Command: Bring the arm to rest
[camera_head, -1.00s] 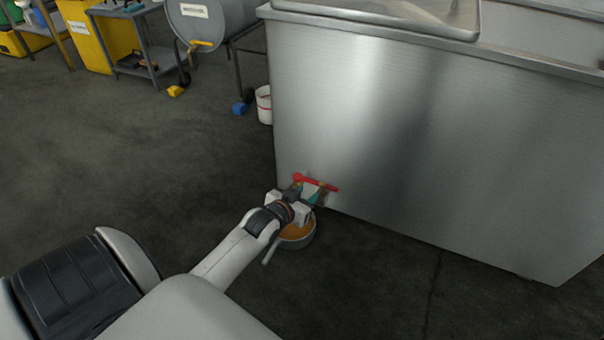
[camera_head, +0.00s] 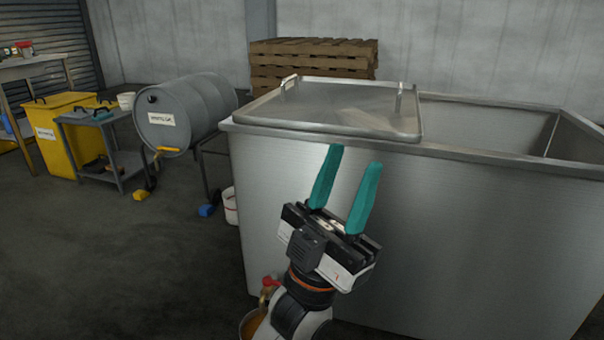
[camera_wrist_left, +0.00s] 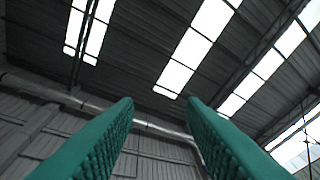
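My left gripper (camera_head: 344,190) is raised in front of the steel tank's near wall, with its two teal fingers pointing up. The fingers stand apart with nothing between them. In the left wrist view the open fingers (camera_wrist_left: 162,115) point at the roof and its bright skylights. The steel tank (camera_head: 480,230) stands behind the gripper. The red-handled valve (camera_head: 271,282) is low on the tank's left side, partly hidden by my arm. My right gripper is in neither view.
A metal lid (camera_head: 340,108) lies over the left part of the tank's top; the right part is open. An orange-filled pan (camera_head: 250,325) is under the valve. A grey drum (camera_head: 190,112), a white bucket (camera_head: 231,207) and a yellow bin (camera_head: 60,140) stand left.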

